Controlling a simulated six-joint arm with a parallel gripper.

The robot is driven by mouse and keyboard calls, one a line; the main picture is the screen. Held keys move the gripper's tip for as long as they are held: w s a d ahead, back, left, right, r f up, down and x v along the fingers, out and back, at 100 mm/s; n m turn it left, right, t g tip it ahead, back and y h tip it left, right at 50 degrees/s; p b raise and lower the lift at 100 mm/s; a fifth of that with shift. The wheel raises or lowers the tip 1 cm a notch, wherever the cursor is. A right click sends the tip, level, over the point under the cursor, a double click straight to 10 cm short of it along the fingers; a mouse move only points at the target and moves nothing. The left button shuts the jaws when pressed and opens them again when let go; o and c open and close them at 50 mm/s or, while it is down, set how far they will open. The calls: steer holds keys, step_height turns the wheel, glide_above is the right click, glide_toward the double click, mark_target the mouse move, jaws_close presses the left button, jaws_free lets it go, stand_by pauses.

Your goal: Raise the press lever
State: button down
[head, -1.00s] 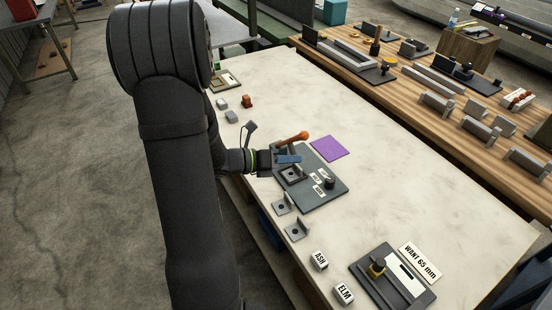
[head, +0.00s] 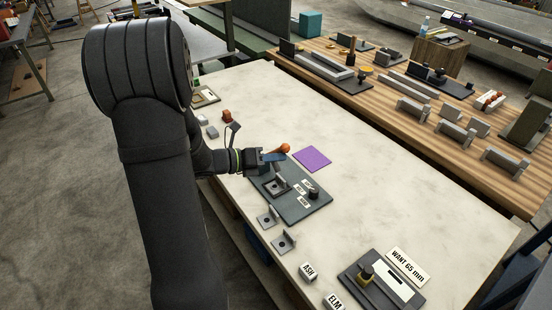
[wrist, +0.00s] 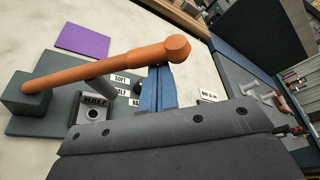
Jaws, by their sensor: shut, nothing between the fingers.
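The press lever (wrist: 105,65) is an orange bar with a thick round knob at its end. In the wrist view it slants up to the right from a dark block (wrist: 28,95). In the head view its orange knob (head: 285,148) shows just beyond my gripper, which hides part of the bar. The press base (head: 312,203) is a dark grey plate with small labels, one reading SOFT (wrist: 120,79). My gripper (wrist: 161,88) is shut and empty. Its blue fingers are close by the knob end, just below it in the wrist view; whether they touch cannot be told.
A purple square (head: 313,158) lies beyond the press. Two small grey brackets (head: 283,242) and the ASH block (head: 308,271) stand nearer the camera. A dark fixture (head: 380,284) is at lower right. The right side of the pale table (head: 420,205) is mostly clear.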

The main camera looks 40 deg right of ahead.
steer(key=w+r+n+g+h, duration=0.1)
steer(key=w+r+n, duration=0.4)
steer(key=w, duration=0.7)
steer(key=shift+w+r+n+g+h, duration=0.15)
steer(key=shift+r+n+g+h, duration=0.2)
steer(key=shift+n+g, duration=0.25)
steer(key=a, duration=0.9)
steer(key=shift+s+a, duration=0.2)
steer(key=shift+s, duration=0.15)
